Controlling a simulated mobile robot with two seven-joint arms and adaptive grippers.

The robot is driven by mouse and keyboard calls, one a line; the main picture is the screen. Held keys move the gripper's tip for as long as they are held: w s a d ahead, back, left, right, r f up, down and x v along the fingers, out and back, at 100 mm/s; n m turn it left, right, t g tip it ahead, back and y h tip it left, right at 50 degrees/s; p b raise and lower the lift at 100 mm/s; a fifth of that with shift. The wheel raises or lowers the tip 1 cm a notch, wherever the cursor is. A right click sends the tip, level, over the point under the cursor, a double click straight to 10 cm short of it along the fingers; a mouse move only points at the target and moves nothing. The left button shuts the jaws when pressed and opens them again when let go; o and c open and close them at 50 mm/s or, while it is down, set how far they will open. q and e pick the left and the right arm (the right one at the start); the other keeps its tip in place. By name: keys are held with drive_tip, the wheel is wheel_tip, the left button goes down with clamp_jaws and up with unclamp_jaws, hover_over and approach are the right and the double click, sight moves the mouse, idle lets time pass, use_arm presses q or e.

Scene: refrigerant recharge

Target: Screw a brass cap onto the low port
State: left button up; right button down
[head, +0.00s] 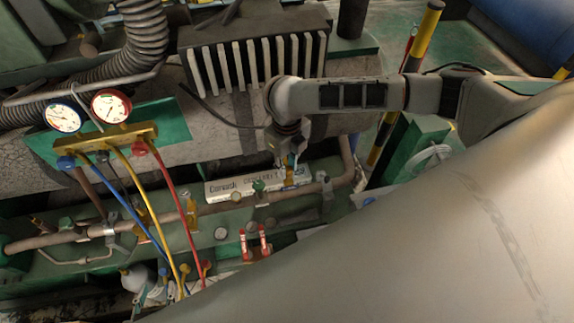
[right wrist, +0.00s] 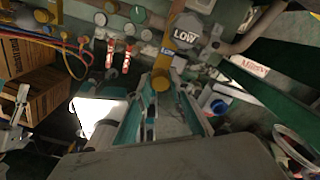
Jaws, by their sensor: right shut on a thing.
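In the head view my right gripper (head: 291,163) points down at the pipe, beside the white label plate. It is shut, with brass at its tips. In the right wrist view a round brass cap (right wrist: 161,83) shows at the tips of my right gripper (right wrist: 160,98). A brass fitting (right wrist: 179,64) stands right beyond it, close to the grey hexagonal LOW tag (right wrist: 187,33). The cap overlaps the fitting in this view, so I cannot tell whether they touch or whether the threads are engaged. My left gripper is not recognisable in either view.
The gauge manifold (head: 105,140), with blue, yellow and red hoses, stands at the left. A finned block (head: 255,62) stands behind my right arm.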

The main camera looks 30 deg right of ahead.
drive_tip(key=shift+s+f, duration=0.1)
drive_tip(key=shift+f, duration=0.05)
drive_tip(key=m, duration=0.2)
drive_tip(key=shift+m, duration=0.3)
drive_tip(key=c, duration=2.2)
unclamp_jaws()
drive_tip(key=shift+m, duration=0.3)
drive_tip(key=o, duration=0.5)
drive_tip(key=shift+r, duration=0.35)
wheel_tip(320, 180, up, 11)
drive_tip(key=shift+r, duration=0.2)
